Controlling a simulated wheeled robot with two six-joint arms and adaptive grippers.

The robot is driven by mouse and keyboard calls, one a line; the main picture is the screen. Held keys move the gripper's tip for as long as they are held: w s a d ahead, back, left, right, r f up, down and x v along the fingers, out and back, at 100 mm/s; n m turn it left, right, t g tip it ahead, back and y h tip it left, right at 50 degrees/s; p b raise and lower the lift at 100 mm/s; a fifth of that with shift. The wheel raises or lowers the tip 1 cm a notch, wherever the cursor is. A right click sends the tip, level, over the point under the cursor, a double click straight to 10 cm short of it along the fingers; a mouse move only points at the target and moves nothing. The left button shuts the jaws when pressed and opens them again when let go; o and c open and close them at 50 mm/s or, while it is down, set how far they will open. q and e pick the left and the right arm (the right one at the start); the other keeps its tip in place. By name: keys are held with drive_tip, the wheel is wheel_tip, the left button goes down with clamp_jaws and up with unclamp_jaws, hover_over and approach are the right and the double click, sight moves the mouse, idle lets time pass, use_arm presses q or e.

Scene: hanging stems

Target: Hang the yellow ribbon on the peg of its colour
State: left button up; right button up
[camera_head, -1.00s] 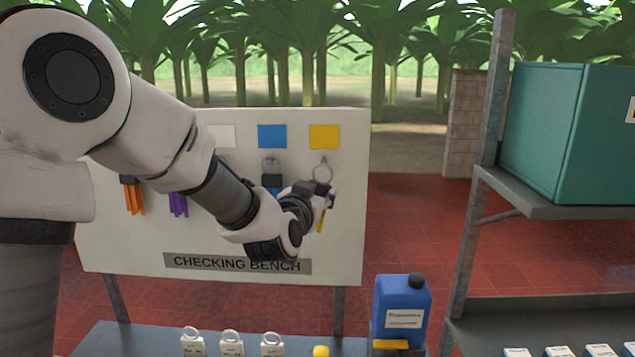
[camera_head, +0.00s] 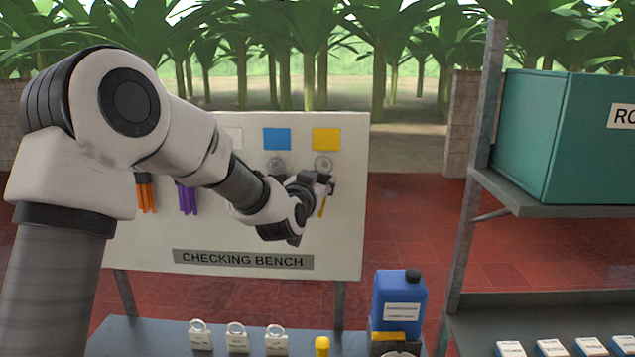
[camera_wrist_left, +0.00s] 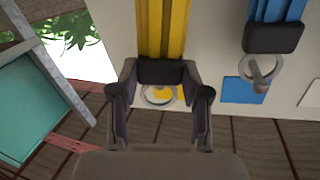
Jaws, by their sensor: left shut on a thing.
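The yellow ribbon hangs from a black clip with a ring. In the head view its ring (camera_head: 323,163) shows just under the yellow square (camera_head: 326,139) on the white board, and a strip of the ribbon (camera_head: 322,207) shows below my left gripper (camera_head: 324,184). In the left wrist view, my left gripper (camera_wrist_left: 160,92) is shut on the black clip, with the yellow ribbon (camera_wrist_left: 163,30) beyond it. The ring (camera_wrist_left: 160,97) overlaps the yellow square there. I cannot tell whether the peg passes through the ring. My right gripper is not in view.
A blue ribbon (camera_wrist_left: 277,10) hangs by its ring on the neighbouring peg, close beside my gripper. Orange (camera_head: 146,195) and purple (camera_head: 187,199) ribbons hang further left. A blue jug (camera_head: 400,300) and several ringed tags (camera_head: 237,338) stand on the bench below.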

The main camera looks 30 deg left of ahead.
use_arm(q)
drive_tip(key=shift+w+a+f+p, duration=0.15)
drive_tip(key=shift+w+a, duration=0.15)
drive_tip(key=shift+w, duration=0.35)
drive_tip(key=shift+w+a+f+p, duration=0.15)
drive_tip(key=shift+w+a, duration=0.1)
drive_tip(key=shift+w, duration=0.35)
drive_tip(key=shift+w+a+f+b, duration=0.25)
drive_tip(key=shift+w+f+b, duration=0.2)
drive_tip(key=shift+w, duration=0.1)
drive_tip(key=shift+s+r, duration=0.15)
drive_tip(key=o, duration=1)
drive_tip(key=shift+c, duration=0.2)
